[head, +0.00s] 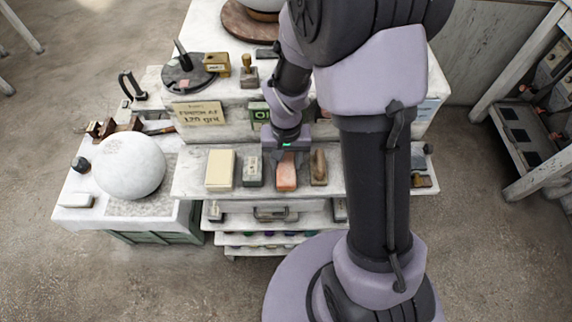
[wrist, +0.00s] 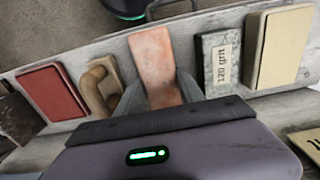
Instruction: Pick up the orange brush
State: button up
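The orange brush (head: 287,177) is a plain orange-pink block on the white ledge, between a grey block and a brown wooden piece. It also shows in the wrist view (wrist: 155,60), with its near end between my two fingers. My gripper (head: 288,157) is over the back end of the brush and points down. In the wrist view my gripper (wrist: 160,93) has its fingers apart, one on each side of the brush. I cannot tell whether they touch it. The gripper body hides the brush's near end in that view.
Close beside the brush stand a grey "120 grit" block (wrist: 218,62) and a wooden handled tool (wrist: 102,88). A cream block (head: 220,169) and a red block (wrist: 52,93) lie farther along the ledge. A large white sphere (head: 129,166) rests at the left.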

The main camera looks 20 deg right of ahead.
aim_at(286, 163)
grip_shut()
jog(key=shift+s+r, duration=0.1)
jog(key=shift+r, duration=0.2)
notch_tip(286, 163, up, 7)
jog(key=p, duration=0.3)
jog(key=shift+s, duration=0.1)
jog(key=s+a+b, duration=0.3)
jog(key=s+b, duration=0.3)
jog(key=s, duration=0.3)
jog(key=s+a+b, duration=0.3)
jog(key=s+b, duration=0.4)
jog(key=s, duration=0.2)
jog(key=shift+s+f, duration=0.25)
jog(key=shift+s, duration=0.1)
